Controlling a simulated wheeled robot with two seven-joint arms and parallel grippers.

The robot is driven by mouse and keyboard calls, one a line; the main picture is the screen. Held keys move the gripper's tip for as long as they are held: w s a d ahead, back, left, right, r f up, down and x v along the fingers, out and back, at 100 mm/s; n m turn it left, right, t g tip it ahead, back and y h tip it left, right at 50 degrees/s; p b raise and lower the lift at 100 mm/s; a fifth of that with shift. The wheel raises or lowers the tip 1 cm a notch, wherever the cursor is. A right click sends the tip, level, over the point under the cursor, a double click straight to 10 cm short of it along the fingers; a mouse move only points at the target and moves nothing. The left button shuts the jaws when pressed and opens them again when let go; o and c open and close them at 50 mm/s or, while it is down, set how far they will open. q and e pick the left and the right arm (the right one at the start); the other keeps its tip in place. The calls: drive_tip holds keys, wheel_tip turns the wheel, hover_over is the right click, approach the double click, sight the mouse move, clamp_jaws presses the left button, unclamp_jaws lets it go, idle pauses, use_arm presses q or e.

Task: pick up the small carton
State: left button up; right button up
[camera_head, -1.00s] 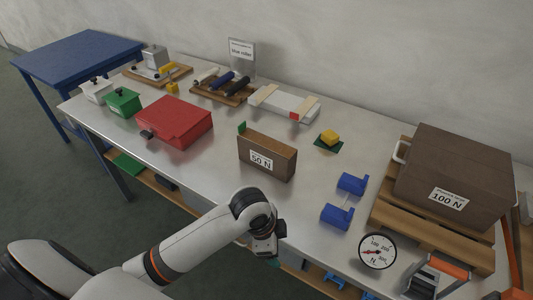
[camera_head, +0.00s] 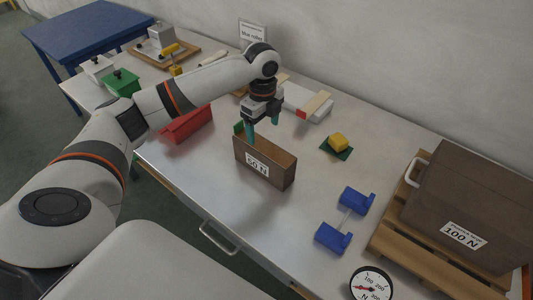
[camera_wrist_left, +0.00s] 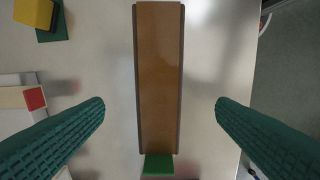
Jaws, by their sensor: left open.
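The small carton (camera_head: 276,174) is a narrow brown box standing upright on the metal table, with a "50 N" label on its front and a green tab at its left end. My left gripper (camera_head: 263,131) is open above it, pointing down with green fingers. In the left wrist view the carton's brown top (camera_wrist_left: 158,75) runs lengthwise between the two spread fingers, with clear gaps on both sides. The green tab (camera_wrist_left: 158,165) shows at its lower end there. The gripper holds nothing.
A red box (camera_head: 186,126) stands left of the carton. A yellow block on a green pad (camera_head: 337,142) and blue cradles (camera_head: 334,238) lie to the right. A large "100 N" box (camera_head: 470,200) sits on a pallet. Bare table (camera_head: 215,185) lies in front of the carton.

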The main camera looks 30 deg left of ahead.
sight(263, 146)
use_arm(q)
wheel_tip(263, 146, down, 3)
drive_tip(key=shift+s+r, duration=0.1)
drive_tip(key=shift+s, duration=0.05)
drive_tip(key=f, duration=0.1)
drive_tip(key=f+p, duration=0.1)
drive_tip(key=f, duration=0.1)
drive_tip(key=shift+w+f, duration=0.2)
drive_tip(key=shift+f, duration=0.05)
wheel_tip(263, 146, down, 2)
drive_tip(key=shift+f+p, duration=0.1)
drive_tip(key=shift+p, duration=0.3)
drive_tip(key=shift+f, duration=0.4)
drive_tip(key=shift+c, duration=0.6)
drive_tip(key=c, duration=1)
use_arm(e)
drive_tip(key=shift+s+r, duration=0.65)
drive_tip(key=shift+r, duration=0.3)
